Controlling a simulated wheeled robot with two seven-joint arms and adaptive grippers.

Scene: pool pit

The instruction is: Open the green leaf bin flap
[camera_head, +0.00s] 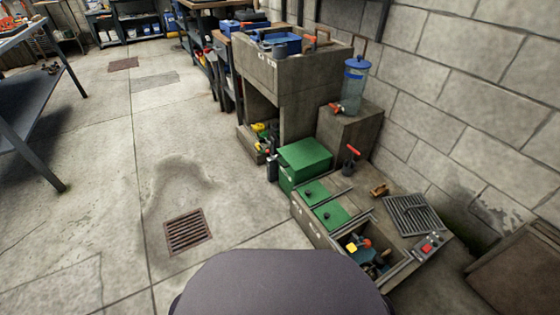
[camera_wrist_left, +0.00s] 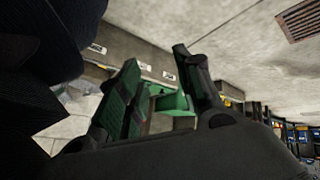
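In the head view a green box with a closed-looking top (camera_head: 305,158) stands at the end of a low grey unit. Beside it, two flat green flaps with dark knobs, a rear one (camera_head: 314,193) and a front one (camera_head: 330,215), lie over compartments of that unit. I cannot tell which of these is the leaf bin flap. My left gripper (camera_wrist_left: 156,60) shows only in the left wrist view, its fingers apart with nothing held between them. A green piece (camera_wrist_left: 174,103) shows beyond and between the fingers, partly hidden by them. My right gripper is in neither view.
The low unit (camera_head: 302,222) also has an open compartment with coloured items, a dark grate (camera_head: 412,215) and a red-button box (camera_head: 428,246). A water dispenser (camera_head: 354,88) stands behind by the block wall. The floor left of the unit, with a drain grate (camera_head: 187,231), is clear.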

